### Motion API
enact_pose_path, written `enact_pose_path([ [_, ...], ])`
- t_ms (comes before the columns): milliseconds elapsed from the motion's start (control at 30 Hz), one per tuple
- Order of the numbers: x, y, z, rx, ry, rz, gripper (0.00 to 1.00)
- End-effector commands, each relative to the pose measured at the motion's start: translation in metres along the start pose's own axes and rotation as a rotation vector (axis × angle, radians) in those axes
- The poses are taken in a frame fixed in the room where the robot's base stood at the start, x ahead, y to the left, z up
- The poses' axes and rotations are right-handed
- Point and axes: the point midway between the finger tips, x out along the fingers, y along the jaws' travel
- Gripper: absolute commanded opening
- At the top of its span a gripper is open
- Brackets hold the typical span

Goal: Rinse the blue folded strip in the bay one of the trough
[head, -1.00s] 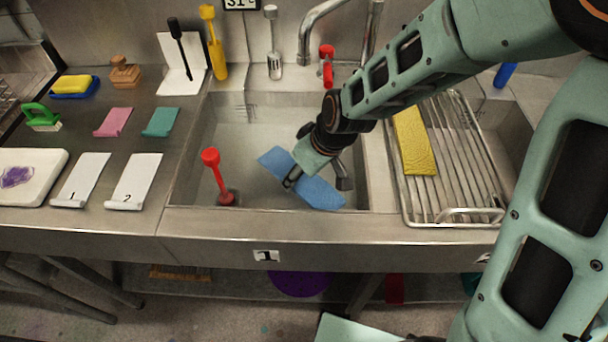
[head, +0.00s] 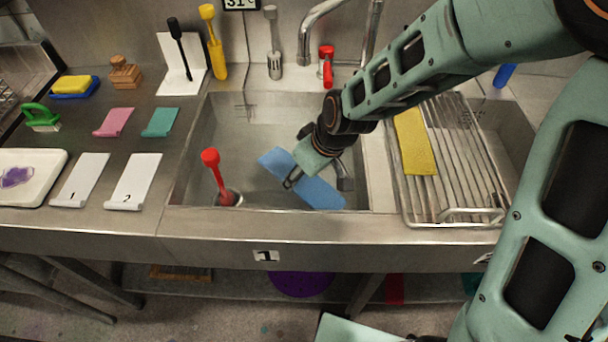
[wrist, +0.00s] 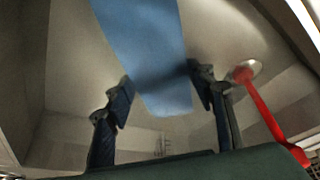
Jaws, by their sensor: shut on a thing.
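The blue folded strip (head: 318,191) is inside bay one (head: 265,230) of the trough, the basin above the label 1. It slants from upper left to lower right. My gripper (head: 291,182) reaches down into the bay and is shut on the strip near its middle. In the wrist view the strip (wrist: 150,50) runs between the two fingers (wrist: 160,95). The fingers hide part of the strip in the head view. I cannot tell how much water is in the bay.
A red-handled plug (head: 211,170) stands at the drain, left of the strip. A tap (head: 325,15) is behind the bay. A wire rack (head: 470,165) with a yellow strip (head: 414,142) lies to the right. Pink (head: 114,122) and teal (head: 160,122) strips lie on the left counter.

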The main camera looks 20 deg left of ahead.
Motion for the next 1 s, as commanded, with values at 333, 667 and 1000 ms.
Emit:
enact_pose_path([
  [333,0.001,0.001,-0.005,0.002,0.001,0.001,0.24],
  [667,-0.004,0.0,0.008,0.002,0.001,0.001,0.24],
  [1000,0.001,0.0,0.001,-0.001,0.002,0.0,0.24],
])
